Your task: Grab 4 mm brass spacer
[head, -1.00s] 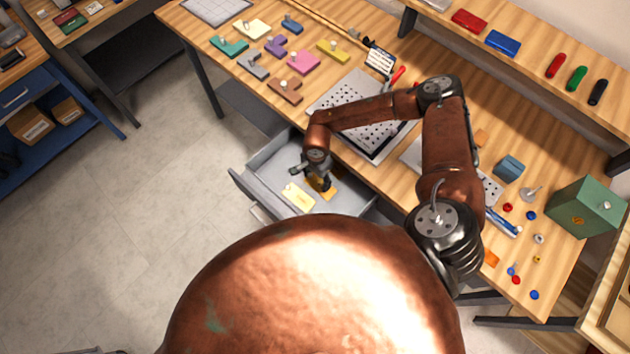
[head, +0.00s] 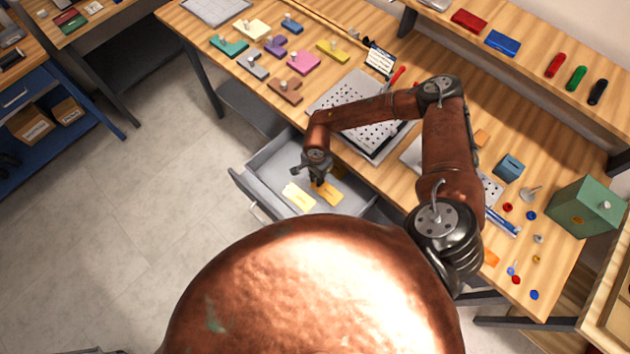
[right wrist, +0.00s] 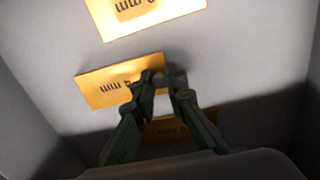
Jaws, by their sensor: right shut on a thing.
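An open grey drawer (head: 262,170) holds flat yellow brass spacers. The nearest (head: 299,196) also shows at the top of the right wrist view (right wrist: 147,10). The middle spacer (head: 330,196) also shows in the wrist view (right wrist: 105,86), its right end at my fingertips. A third spacer (right wrist: 163,133) shows partly behind my fingers. The labels include "mm", but I cannot read their numbers surely. My right gripper (head: 317,184) points down into the drawer and also shows in the wrist view (right wrist: 168,80). It is shut on the middle spacer; the fingertips hide the grip. My left gripper is not in view.
Drawer walls stand close around my right gripper. Above the drawer, the wooden bench carries a perforated plate (head: 342,96), several coloured pieces, a green box (head: 585,207) and small parts at the right. The floor to the left is clear.

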